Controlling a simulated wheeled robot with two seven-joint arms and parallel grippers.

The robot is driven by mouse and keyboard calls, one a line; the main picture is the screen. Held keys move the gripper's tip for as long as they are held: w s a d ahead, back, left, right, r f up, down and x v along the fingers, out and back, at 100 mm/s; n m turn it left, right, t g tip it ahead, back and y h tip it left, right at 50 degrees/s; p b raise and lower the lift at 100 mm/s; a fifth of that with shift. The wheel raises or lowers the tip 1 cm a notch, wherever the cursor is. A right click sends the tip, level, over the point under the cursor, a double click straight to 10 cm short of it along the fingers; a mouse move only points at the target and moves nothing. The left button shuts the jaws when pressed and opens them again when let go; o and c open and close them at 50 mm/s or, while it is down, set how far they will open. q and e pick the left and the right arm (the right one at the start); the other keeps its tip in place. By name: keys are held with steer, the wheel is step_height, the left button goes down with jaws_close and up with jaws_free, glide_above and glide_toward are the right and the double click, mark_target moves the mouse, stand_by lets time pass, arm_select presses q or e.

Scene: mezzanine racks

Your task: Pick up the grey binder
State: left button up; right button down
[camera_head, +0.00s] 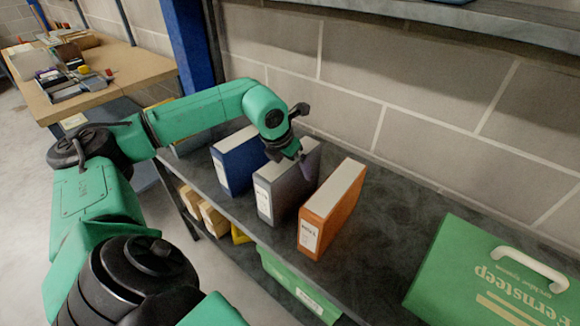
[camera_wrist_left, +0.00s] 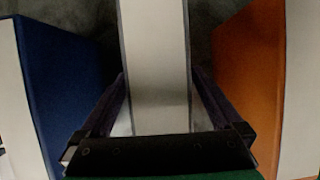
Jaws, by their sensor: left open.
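The grey binder (camera_head: 273,201) stands upright on the dark shelf (camera_head: 385,235), between a blue binder (camera_head: 238,162) on its left and an orange binder (camera_head: 330,210) on its right. My left gripper (camera_head: 303,172) is open at the top of the grey binder, toward its rear end. In the left wrist view the grey binder (camera_wrist_left: 155,55) runs between the two open fingers of the left gripper (camera_wrist_left: 158,85), with a finger along each side. A narrow gap shows on each side, so the fingers look apart from it. My right gripper is not in view.
A green case (camera_head: 480,275) with a white handle lies at the right end of the shelf. A block wall (camera_head: 420,110) stands behind, and another shelf (camera_head: 500,25) is overhead. A blue post (camera_head: 188,45) rises at the left. Boxes sit on a lower level.

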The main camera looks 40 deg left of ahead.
arm_select(q)
steer(key=shift+f, duration=0.2)
stand_by(0.3)
jaws_close()
steer(key=shift+r, duration=0.1)
